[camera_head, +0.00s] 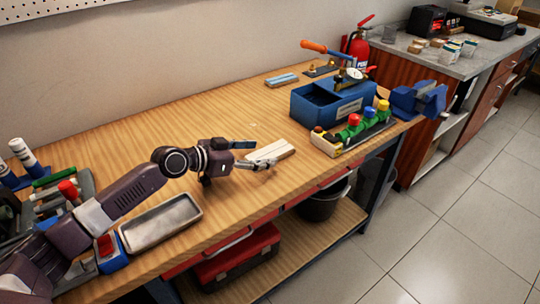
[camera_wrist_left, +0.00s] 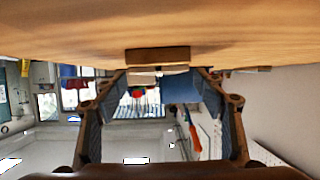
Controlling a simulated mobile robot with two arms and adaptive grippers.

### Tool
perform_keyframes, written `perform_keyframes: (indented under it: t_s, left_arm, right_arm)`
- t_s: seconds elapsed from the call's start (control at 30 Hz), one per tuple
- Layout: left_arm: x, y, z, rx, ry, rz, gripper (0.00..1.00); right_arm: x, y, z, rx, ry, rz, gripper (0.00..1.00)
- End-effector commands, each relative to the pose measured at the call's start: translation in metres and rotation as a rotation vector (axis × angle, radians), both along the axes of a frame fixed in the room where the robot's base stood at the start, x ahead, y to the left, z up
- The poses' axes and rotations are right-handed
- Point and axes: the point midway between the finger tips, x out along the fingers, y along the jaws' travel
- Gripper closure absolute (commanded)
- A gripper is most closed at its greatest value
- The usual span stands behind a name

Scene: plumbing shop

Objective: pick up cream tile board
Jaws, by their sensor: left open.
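The cream tile board (camera_head: 275,151) lies flat on the wooden workbench, near the middle of its length. My left gripper (camera_head: 256,155) is low over the bench at the board's left end, with its fingers apart. One finger is on the far side and the other on the near side, close to the board's near edge. In the left wrist view, which is upside down, the board (camera_wrist_left: 158,54) shows end-on and shaded, ahead of the open fingertips (camera_wrist_left: 163,76). I cannot tell whether a finger touches it. My right gripper is not in view.
A metal tray (camera_head: 160,223) lies on the workbench (camera_head: 120,145) left of the board. A rack with coloured caps (camera_head: 352,136) and a blue box (camera_head: 333,102) stand to its right. A grey-blue block (camera_head: 282,80) lies farther back. Bare wood surrounds the board.

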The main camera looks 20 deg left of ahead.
Motion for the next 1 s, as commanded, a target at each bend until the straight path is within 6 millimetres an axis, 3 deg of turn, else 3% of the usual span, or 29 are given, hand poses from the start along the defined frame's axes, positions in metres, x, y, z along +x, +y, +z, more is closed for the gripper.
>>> perform_keyframes:
  t_s: [0.17, 0.43, 0.87, 1.0]
  left_arm:
    - [0.015, -0.012, -0.008, -0.002, 0.0, -0.001, 0.36]
    - [0.017, -0.012, -0.009, 0.001, 0.001, 0.0, 0.37]
    - [0.016, -0.012, -0.009, 0.0, 0.0, 0.0, 0.85]
    - [0.017, -0.012, -0.008, -0.001, -0.002, 0.001, 0.87]
  right_arm:
    - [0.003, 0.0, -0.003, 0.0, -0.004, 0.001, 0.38]
    - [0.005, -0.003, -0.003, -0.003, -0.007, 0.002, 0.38]
    - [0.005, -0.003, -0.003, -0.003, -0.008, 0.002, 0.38]
    - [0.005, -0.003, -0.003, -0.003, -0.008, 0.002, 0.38]
